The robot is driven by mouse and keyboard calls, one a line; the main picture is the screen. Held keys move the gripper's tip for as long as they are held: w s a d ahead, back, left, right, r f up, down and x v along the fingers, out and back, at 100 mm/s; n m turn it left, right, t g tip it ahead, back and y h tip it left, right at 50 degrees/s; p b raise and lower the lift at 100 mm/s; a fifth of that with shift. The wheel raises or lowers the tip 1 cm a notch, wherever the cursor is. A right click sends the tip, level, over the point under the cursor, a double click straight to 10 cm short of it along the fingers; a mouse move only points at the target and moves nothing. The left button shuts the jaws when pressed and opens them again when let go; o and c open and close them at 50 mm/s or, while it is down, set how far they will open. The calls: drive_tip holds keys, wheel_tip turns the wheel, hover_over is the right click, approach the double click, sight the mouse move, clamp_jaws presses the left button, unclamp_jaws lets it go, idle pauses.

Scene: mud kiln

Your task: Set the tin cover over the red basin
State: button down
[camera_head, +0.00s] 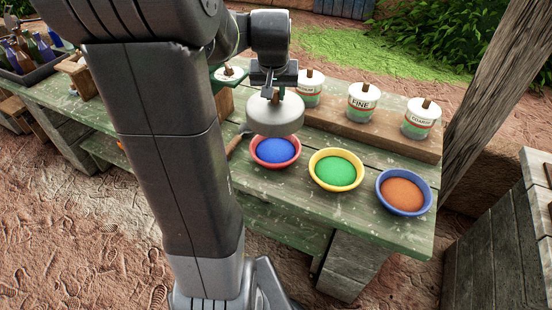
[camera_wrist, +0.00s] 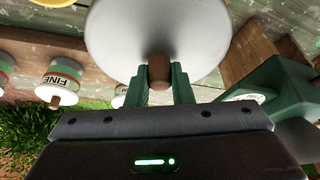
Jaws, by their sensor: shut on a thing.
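The tin cover (camera_head: 275,118) is a round grey metal lid with a brown knob. My gripper (camera_head: 274,92) is shut on the knob and holds the cover above the table. In the wrist view the cover (camera_wrist: 158,35) fills the top middle, with its knob (camera_wrist: 159,72) between the green fingers (camera_wrist: 160,85). The red basin (camera_head: 275,152) holds blue powder and stands on the green table. In the head view the cover hangs just above and behind it, overlapping its far side. Whether they touch is hard to tell. The basin is hidden in the wrist view.
A yellow basin (camera_head: 336,170) of green powder and a blue basin (camera_head: 404,192) of orange powder stand to the right. Several labelled jars, one marked FINE (camera_head: 362,102), stand on a wooden board behind. A wooden-handled tool (camera_head: 236,143) lies left of the red basin.

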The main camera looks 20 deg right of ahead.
wheel_tip(320, 180, down, 10)
drive_tip(key=shift+f, duration=0.15)
idle(0.3)
drive_tip(key=shift+f+b, duration=0.5)
drive_tip(key=shift+f, duration=0.15)
drive_tip(key=c, duration=1.3)
unclamp_jaws()
drive_tip(key=p, duration=0.1)
approach(274, 109)
drive_tip(key=x, duration=0.5)
drive_tip(key=shift+d+f, duration=0.1)
drive_tip(key=shift+f, duration=0.15)
